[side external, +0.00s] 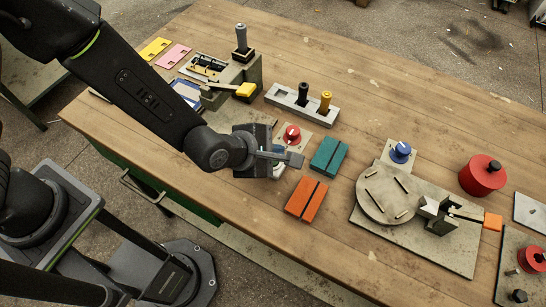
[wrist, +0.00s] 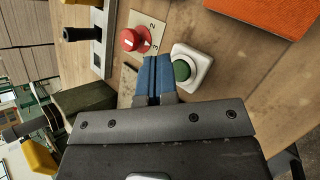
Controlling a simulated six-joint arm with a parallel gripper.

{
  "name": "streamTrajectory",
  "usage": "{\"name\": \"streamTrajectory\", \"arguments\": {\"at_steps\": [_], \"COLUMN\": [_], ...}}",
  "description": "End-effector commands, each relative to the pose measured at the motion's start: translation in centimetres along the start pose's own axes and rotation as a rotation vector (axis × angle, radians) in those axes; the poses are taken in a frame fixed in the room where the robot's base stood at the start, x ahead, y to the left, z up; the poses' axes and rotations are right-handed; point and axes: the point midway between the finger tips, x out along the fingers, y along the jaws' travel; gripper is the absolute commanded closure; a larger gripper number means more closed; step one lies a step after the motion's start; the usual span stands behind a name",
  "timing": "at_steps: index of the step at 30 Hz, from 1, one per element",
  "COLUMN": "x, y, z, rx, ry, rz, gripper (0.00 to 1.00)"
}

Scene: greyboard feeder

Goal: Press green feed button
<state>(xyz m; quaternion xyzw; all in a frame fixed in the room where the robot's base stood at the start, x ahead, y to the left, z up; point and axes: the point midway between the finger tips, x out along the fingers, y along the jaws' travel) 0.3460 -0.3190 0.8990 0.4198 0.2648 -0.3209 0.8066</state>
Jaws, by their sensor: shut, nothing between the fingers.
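The green feed button (wrist: 182,70) is a round cap on a white square housing (wrist: 204,62), clear in the wrist view. In the side view my arm and gripper mostly hide it. My gripper (wrist: 152,72) has its blue-tipped fingers shut together with nothing between them. In the side view my gripper (side external: 290,157) is low over the table, in front of the red knob (side external: 292,134).
The red knob (wrist: 131,40) on its marked plate is close to the fingers. A teal block (side external: 328,155) and an orange block (side external: 306,198) lie to the right. A grey holder (side external: 300,106) with black and yellow handles stands behind. A turntable fixture (side external: 388,192) is farther right.

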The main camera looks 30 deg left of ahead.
Motion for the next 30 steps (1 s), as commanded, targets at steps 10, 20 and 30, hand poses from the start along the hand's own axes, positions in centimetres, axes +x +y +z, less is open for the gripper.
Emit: {"name": "streamTrajectory", "arguments": {"at_steps": [10, 20, 30], "x": [0.0, 0.03, 0.62], "y": [0.0, -0.02, -0.44], "z": [0.0, -0.03, -0.45], "rx": [0.0, 0.0, 0.0], "ry": [0.0, 0.0, 0.0], "rz": [0.0, 0.0, 0.0], "gripper": [1.0, 1.0, 1.0]}}
